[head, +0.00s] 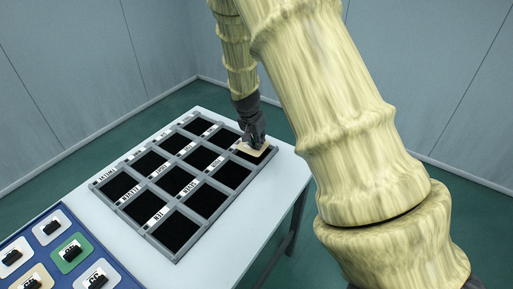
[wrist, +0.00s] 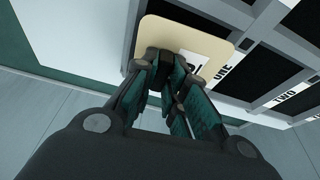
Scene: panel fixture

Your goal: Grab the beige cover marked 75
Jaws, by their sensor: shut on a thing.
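A beige cover (head: 248,150) is at the far right corner compartment of the grey panel fixture (head: 216,210). My gripper (head: 254,141) is shut on it from above. In the wrist view the fingers (wrist: 168,62) close at the middle of the cover (wrist: 165,32), which has rounded corners. The fingers hide most of its white label and its mark, so I cannot read the number. The cover overlaps the grey bars there; I cannot tell whether it touches the frame or is held just above it.
The fixture has several black compartments with white word labels, on a white table (head: 255,215). A blue tray (head: 82,222) at the lower left holds white, green and beige covers with black knobs. My arm blocks the right side of the head view.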

